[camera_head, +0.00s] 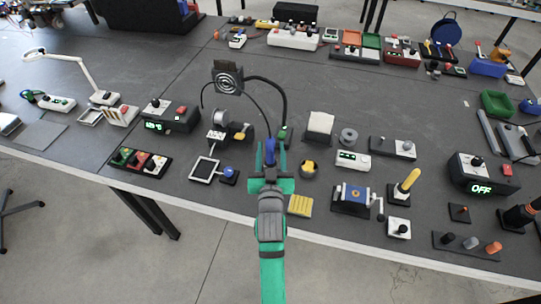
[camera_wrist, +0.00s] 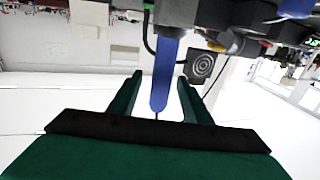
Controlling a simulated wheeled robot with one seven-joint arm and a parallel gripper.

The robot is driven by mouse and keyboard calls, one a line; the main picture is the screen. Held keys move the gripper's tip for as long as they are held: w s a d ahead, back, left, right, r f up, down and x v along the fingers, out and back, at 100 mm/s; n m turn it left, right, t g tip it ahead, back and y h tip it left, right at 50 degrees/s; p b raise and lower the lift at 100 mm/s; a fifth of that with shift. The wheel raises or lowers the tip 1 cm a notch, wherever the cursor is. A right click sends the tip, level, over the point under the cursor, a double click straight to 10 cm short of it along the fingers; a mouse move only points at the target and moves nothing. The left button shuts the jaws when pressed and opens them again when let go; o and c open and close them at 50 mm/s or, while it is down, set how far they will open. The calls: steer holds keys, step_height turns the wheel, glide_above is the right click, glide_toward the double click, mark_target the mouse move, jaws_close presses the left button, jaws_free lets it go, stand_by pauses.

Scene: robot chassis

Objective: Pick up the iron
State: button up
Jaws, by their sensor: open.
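The iron, seen as a blue handle (camera_head: 269,147), stands roughly upright at the front middle of the table. In the wrist view the blue handle (camera_wrist: 164,75) tapers to a rounded end, with a thin dark cord below it. My gripper (camera_head: 270,160) is open, with its green fingers on either side of the handle. The wrist view also shows the gripper (camera_wrist: 159,85) with the handle between its fingers and gaps visible on both sides. The iron's other end is hidden; I cannot tell what supports it.
A round fan-like unit (camera_head: 228,76) and a curved black hose (camera_head: 280,93) stand just behind the iron. A white-framed pad (camera_head: 204,169) and blue knob (camera_head: 229,172) lie left. A yellow-topped button (camera_head: 309,167) and yellow block (camera_head: 300,205) lie right. The dark table (camera_head: 130,75) has clear room at back left.

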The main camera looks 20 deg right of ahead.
steer(key=shift+x, duration=2.55)
steer(key=shift+f, duration=0.2)
steer(key=c, duration=1.1)
